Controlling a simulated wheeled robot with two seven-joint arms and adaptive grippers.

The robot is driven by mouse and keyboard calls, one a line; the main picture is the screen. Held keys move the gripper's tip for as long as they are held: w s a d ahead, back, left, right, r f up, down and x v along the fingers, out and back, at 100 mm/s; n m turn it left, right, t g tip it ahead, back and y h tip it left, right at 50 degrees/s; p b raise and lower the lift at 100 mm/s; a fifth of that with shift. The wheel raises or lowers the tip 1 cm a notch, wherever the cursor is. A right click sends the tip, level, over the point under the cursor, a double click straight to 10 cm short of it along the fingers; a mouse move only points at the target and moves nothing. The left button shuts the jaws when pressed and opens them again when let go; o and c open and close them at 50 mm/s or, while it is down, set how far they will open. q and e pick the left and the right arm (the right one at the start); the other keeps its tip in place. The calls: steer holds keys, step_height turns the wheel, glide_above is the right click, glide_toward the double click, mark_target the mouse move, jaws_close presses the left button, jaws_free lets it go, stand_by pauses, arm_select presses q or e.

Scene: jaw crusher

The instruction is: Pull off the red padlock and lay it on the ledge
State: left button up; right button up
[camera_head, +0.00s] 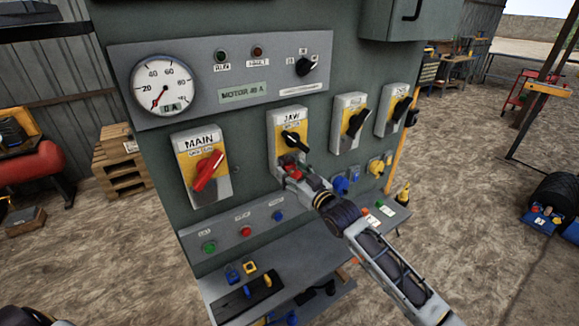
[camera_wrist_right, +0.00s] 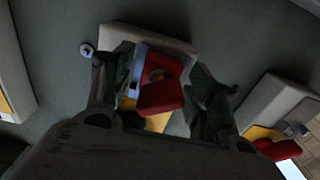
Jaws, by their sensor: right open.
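The red padlock (camera_head: 291,171) hangs at the lower part of the JAW switch plate (camera_head: 286,125), below its black handle. In the right wrist view the red padlock (camera_wrist_right: 160,94) sits between the two fingers of my right gripper (camera_wrist_right: 155,92), in front of the plate. My right gripper (camera_head: 290,175) is open around the padlock and partly covers it in the head view. Whether a finger touches it I cannot tell. The grey ledge (camera_head: 212,287) runs along the cabinet's lower front.
Left of the JAW plate is the MAIN switch with a red handle (camera_head: 208,170). Blue and yellow padlocks hang to the right. A sloped button panel lies above the ledge.

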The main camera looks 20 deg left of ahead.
mark_target(300, 179)
stand_by(0.7)
steer(key=c, duration=0.8)
steer(key=shift+c, duration=0.2)
steer(key=shift+s+d, duration=0.1)
stand_by(0.5)
steer(key=shift+p+v, duration=1.7)
steer(key=shift+v, duration=0.75)
